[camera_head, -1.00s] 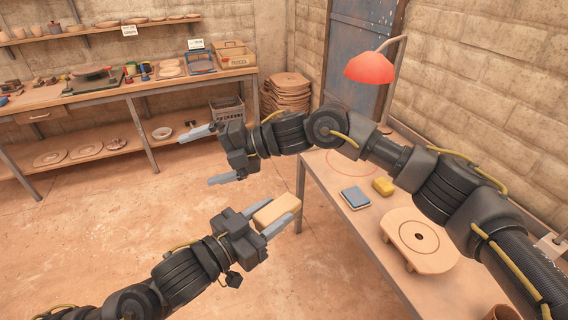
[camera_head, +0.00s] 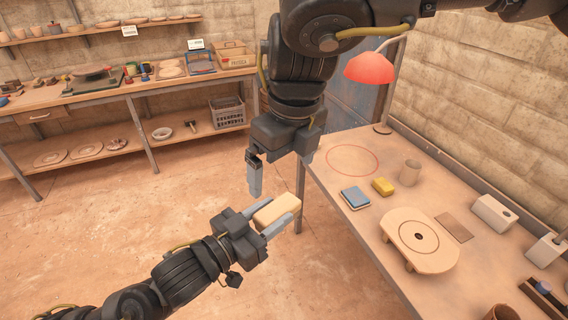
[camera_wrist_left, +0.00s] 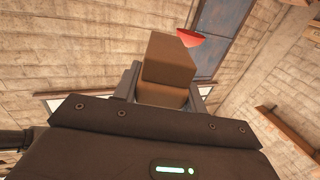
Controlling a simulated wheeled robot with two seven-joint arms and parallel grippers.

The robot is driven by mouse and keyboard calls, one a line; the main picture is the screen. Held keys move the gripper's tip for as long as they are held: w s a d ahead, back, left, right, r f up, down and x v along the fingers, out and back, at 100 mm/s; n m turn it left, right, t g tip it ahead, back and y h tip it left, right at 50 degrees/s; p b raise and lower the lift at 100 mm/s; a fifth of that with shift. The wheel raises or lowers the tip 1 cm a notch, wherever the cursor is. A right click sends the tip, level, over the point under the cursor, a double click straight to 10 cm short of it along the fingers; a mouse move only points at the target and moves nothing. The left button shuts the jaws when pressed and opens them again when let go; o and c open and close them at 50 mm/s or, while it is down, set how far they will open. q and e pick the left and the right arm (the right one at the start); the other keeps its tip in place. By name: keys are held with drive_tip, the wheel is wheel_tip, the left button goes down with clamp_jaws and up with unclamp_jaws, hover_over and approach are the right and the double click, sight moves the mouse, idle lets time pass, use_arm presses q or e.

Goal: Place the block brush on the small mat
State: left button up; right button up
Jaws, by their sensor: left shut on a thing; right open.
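A tan block (camera_head: 275,209), which looks like the block brush, is held in my left gripper (camera_head: 281,212), whose fingers are shut on its sides. The wrist view shows the block (camera_wrist_left: 168,62) sticking out beyond the fingers. It is in the air, left of the table. My right gripper (camera_head: 277,175) hangs above and close to it, pointing down, open and empty; one finger shows clearly, the other is mostly hidden. A thin flat brown rectangle (camera_head: 454,227), which looks like the small mat, lies bare on the table behind the round-topped stand.
The table (camera_head: 345,225) also holds a blue-topped block (camera_head: 355,198), a yellow sponge (camera_head: 383,186), a cup (camera_head: 409,172), the wooden stand (camera_head: 419,240), a white block (camera_head: 493,213) and a red lamp (camera_head: 369,68). A red circle (camera_head: 352,160) marks clear surface.

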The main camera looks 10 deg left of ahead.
sight(278, 207)
drive_tip(key=f, duration=0.4)
drive_tip(key=a+f, duration=0.1)
drive_tip(key=f, duration=0.3)
drive_tip(key=w+f, duration=0.1)
drive_tip(key=f, duration=0.3)
drive_tip(key=shift+w+a, duration=0.1)
drive_tip(key=shift+a, duration=0.1)
drive_tip(key=c, duration=0.6)
use_arm(q)
drive_tip(key=o, duration=1.1)
use_arm(e)
drive_tip(key=shift+c, duration=1.2)
